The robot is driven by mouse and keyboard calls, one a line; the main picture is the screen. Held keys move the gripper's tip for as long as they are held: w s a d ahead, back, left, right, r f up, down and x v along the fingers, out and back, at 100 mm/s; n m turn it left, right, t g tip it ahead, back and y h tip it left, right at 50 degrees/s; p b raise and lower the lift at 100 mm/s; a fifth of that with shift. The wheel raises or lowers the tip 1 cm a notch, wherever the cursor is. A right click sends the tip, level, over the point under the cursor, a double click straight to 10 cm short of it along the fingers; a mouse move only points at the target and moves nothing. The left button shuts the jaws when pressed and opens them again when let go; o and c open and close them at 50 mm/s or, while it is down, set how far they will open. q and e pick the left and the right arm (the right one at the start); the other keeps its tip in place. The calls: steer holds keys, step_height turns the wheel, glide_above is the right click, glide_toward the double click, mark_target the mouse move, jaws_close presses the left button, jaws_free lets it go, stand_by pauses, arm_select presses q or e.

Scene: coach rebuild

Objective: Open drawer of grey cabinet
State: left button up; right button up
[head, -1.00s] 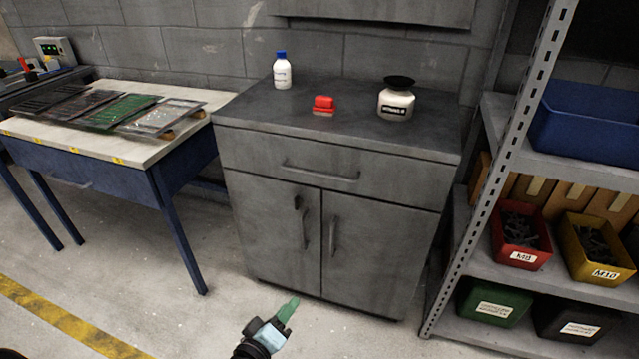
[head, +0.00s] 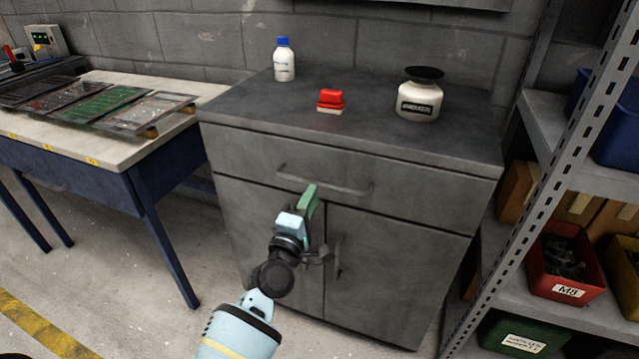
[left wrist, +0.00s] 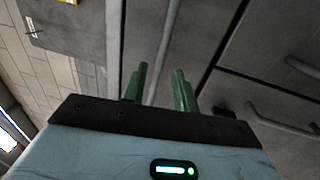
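The grey cabinet (head: 265,150) stands against the wall, with one wide drawer (head: 400,180) above two doors. The drawer is shut; its bar handle (head: 345,187) runs across its front. My left gripper (head: 309,197) is in front of the cabinet, its green fingers near the lower left part of the handle. In the left wrist view the two green fingers (left wrist: 158,85) stand apart with a gap between them. I cannot tell whether they touch the handle. Door handles (left wrist: 283,120) show at right there. My right gripper is not in view.
A white bottle with blue cap (head: 284,62), a red block-like item (head: 330,100) and a white jar (head: 419,98) stand on the cabinet top. A workbench (head: 110,152) is at left, metal shelving with bins (head: 560,262) close at right. Floor in front is clear.

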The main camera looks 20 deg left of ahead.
mark_target(318, 185)
arm_select(q)
steer(key=shift+w+d+r+b, duration=0.1)
steer(key=shift+w+r+b, duration=0.05)
steer(key=shift+w, duration=0.8)
steer(key=shift+w+a+r+b, duration=0.1)
steer(key=shift+w+r+b, duration=0.1)
steer(key=shift+w, duration=0.8)
steer(key=shift+w+d+r+b, duration=0.1)
steer(key=shift+w+r+b, duration=0.05)
steer(key=shift+w, duration=0.8)
steer(key=shift+c, duration=0.2)
steer(key=shift+s, duration=0.1)
jaws_close()
